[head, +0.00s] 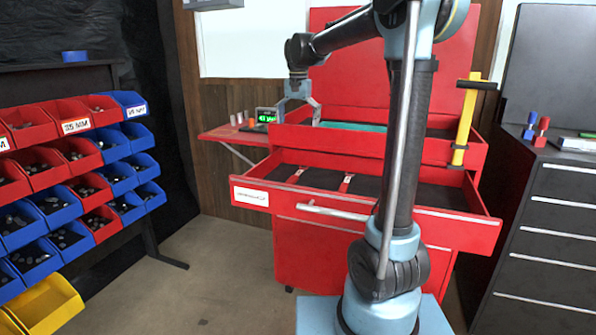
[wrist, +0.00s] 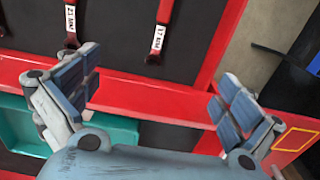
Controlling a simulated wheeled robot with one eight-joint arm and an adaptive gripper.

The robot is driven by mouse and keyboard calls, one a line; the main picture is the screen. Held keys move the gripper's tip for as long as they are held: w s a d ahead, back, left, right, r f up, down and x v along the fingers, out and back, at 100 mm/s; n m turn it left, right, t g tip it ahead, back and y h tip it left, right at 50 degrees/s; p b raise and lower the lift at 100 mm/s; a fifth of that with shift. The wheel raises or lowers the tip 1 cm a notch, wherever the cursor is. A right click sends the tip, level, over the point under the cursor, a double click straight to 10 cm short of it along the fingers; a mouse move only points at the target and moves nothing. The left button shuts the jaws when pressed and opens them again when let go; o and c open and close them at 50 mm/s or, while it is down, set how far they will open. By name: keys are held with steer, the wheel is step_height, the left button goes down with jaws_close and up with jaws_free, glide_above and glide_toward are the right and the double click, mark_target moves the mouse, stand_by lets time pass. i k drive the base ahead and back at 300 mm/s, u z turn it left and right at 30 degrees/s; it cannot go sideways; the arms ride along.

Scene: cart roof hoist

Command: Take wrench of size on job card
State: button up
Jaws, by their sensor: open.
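The left wrench (head: 297,175) and the right wrench (head: 346,183) show in the head view. The wrist view shows one wrench (wrist: 69,22) at upper left and the other wrench (wrist: 160,28) at upper middle, their labels turned and hard to read surely. My gripper (head: 300,108) is open and empty above the cart, behind the drawer; its fingers (wrist: 163,88) are spread in the wrist view, apart from both wrenches. A small green-lit display (head: 266,117) stands on the side shelf, its figures unclear. I cannot identify a job card.
The drawer (head: 430,196) has a dark liner and a front bar handle. A yellow upright tool (head: 465,120) stands at the cart's right side. Red and blue bins (head: 75,150) stand at left, a dark cabinet (head: 555,210) at right. A teal tray (wrist: 110,128) lies behind the drawer.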

mark_target(293, 179)
steer(key=k, duration=1)
